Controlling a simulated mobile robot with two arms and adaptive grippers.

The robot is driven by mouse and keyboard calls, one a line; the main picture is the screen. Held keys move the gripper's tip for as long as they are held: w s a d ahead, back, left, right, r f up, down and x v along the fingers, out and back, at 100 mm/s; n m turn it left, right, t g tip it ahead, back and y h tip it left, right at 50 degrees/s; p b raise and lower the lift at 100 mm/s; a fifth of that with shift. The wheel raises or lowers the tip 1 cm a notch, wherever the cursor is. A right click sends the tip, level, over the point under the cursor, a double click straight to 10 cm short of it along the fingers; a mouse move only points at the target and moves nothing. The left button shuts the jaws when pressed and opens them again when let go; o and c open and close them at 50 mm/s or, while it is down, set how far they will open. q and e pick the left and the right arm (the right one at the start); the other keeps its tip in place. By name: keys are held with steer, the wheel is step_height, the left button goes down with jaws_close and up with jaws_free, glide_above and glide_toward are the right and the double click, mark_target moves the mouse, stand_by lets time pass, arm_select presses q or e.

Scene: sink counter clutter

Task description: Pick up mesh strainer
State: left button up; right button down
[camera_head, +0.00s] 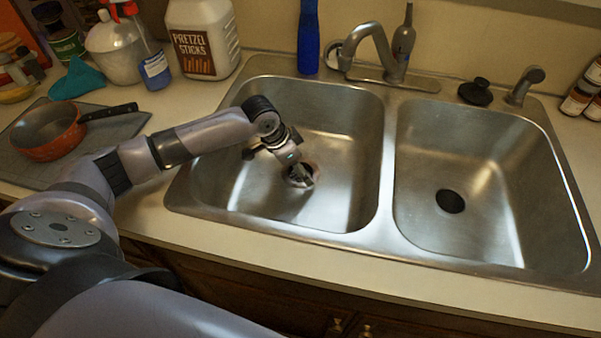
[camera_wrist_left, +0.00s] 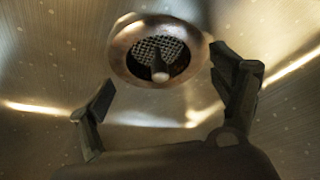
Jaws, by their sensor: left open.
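The mesh strainer (camera_wrist_left: 147,48) sits in the drain of the left sink basin. In the left wrist view it is a round mesh with a metal rim and a small upright knob (camera_wrist_left: 160,70) in its middle. In the head view only a little of the drain area (camera_head: 301,172) shows, as my gripper covers part of it. My left gripper (camera_head: 303,180) reaches down into the left basin over the drain. Its two dark fingers (camera_wrist_left: 170,80) are spread apart with nothing between them, and the strainer shows beyond the fingertips. My right gripper is not in view.
The right basin (camera_head: 480,150) is empty, with a dark drain. A faucet (camera_head: 375,55) stands behind the basins. An orange pan (camera_head: 48,131) lies on a mat at the left. A pretzel sticks container (camera_head: 202,40), a spray bottle (camera_head: 120,45) and a blue bottle (camera_head: 308,38) stand at the back.

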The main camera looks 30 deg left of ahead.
arm_select(q)
steer(key=shift+s+f, duration=0.1)
steer(key=shift+s, duration=0.05)
jaws_close()
stand_by(0.8)
